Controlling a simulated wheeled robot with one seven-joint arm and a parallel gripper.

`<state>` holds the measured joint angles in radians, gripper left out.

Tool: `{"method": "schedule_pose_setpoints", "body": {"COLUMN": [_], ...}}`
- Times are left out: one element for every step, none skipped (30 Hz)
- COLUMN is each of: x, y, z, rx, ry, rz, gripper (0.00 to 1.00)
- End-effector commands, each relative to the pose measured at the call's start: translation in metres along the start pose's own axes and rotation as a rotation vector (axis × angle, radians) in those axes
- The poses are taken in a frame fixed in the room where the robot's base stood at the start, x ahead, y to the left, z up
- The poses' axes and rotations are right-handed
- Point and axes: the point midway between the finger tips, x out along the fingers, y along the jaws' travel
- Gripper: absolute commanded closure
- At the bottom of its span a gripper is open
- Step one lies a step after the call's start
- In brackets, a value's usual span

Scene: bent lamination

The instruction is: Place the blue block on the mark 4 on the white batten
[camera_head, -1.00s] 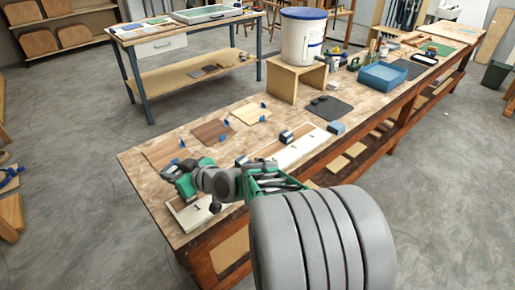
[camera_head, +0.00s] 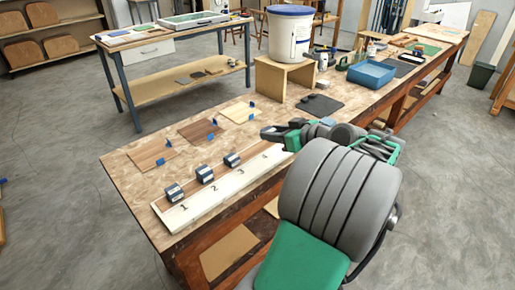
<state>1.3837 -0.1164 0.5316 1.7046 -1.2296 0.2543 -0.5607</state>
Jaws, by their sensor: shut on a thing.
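The white batten (camera_head: 221,191) lies along the table's front edge, with marks 1, 2 and 3 readable. Mark 4 (camera_head: 267,155) is only partly visible near my arm. My gripper (camera_head: 274,133) points left, above or behind the batten's far end. It is shut on a small dark bluish thing, apparently the blue block (camera_head: 268,133), whose outline is hard to separate from the jaws. Its height above the batten cannot be told.
A wooden stand (camera_head: 285,72) carries a white bucket (camera_head: 289,35) behind my gripper. Wooden sample boards with blue tabs (camera_head: 152,153) lie behind the batten. My arm covers the batten's right end.

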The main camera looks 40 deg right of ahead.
Motion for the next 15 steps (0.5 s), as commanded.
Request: {"method": "schedule_pose_setpoints", "body": {"x": [0.017,0.026,0.038,0.047,0.055,0.065,0.073,0.079,0.086,0.089,0.093,0.096,0.099,0.102,0.107], "y": [0.001,0.003,0.006,0.007,0.009,0.011,0.012,0.013,0.015,0.015,0.016,0.017,0.018,0.018,0.019], "z": [-0.001,-0.001,0.0,0.001,0.008,0.015,0.018,0.022,0.025,0.027,0.028,0.03,0.032,0.033,0.036], "rx": [-0.002,-0.002,-0.002,-0.002,0.0,0.002,0.002,0.001,-0.001,-0.001,-0.001,-0.002,-0.002,-0.002,-0.002], "ry": [0.001,0.001,0.002,0.0,0.001,0.0,0.001,0.001,0.001,0.002,0.002,0.002,0.002,0.002,0.002], "rz": [-0.006,-0.007,-0.006,-0.005,-0.005,-0.004,-0.004,-0.003,-0.001,-0.001,0.0,0.001,0.001,0.001,0.0], "gripper": [1.0,1.0,1.0,1.0,1.0,1.0,1.0,1.0,1.0,1.0,1.0,1.0,1.0,1.0,1.0]}}
